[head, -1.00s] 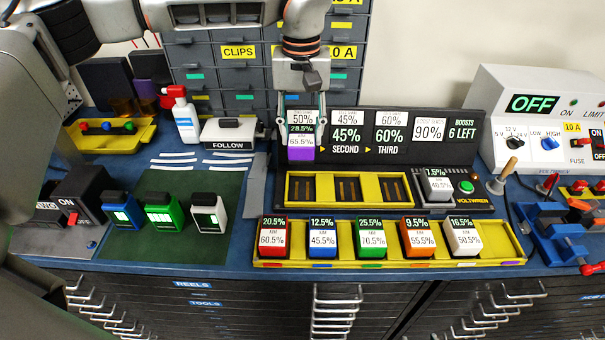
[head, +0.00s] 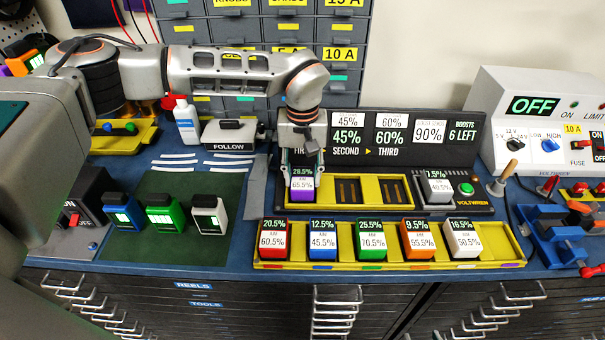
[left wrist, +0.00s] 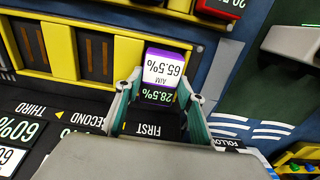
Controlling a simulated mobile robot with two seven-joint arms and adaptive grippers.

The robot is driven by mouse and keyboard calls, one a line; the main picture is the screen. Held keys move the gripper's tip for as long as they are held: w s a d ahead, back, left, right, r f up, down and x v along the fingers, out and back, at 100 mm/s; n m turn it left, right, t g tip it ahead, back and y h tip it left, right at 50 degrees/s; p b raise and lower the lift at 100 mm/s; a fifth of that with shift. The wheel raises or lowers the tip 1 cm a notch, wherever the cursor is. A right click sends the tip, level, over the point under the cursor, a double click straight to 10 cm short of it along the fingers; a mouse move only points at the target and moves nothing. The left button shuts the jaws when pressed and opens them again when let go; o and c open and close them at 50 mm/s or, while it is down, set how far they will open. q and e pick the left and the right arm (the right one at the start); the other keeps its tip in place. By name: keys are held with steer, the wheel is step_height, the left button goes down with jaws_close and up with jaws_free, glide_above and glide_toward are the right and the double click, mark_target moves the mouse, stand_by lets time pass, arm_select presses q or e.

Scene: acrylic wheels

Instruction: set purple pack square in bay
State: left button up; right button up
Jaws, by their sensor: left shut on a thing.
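The purple pack (head: 302,184), with a white label reading 65.5% and a dark 28.5% display, is at the left bay of the yellow three-bay tray (head: 366,203). My left gripper (head: 302,172) is shut on it from above. In the left wrist view the purple pack (left wrist: 162,70) sits between the two fingers (left wrist: 158,98), at the end bay of the yellow tray (left wrist: 65,46). It looks roughly in line with the bay. Whether it touches the bay floor cannot be told. The other two bays are empty, with dark slots. My right gripper is not in view.
A front yellow rack (head: 390,264) holds red, blue, green, orange and white packs, with a free slot at its right end. A grey pack (head: 436,189) stands right of the bays. The dark sign board (head: 405,139) stands behind. A green mat (head: 180,215) lies left.

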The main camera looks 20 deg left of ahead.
mark_target(302, 179)
arm_select(q)
steer(key=shift+f, duration=0.1)
steer(key=o, duration=1.4)
step_height(302, 179, up, 12)
steer(key=shift+b, duration=0.35)
steer(key=shift+s, duration=0.15)
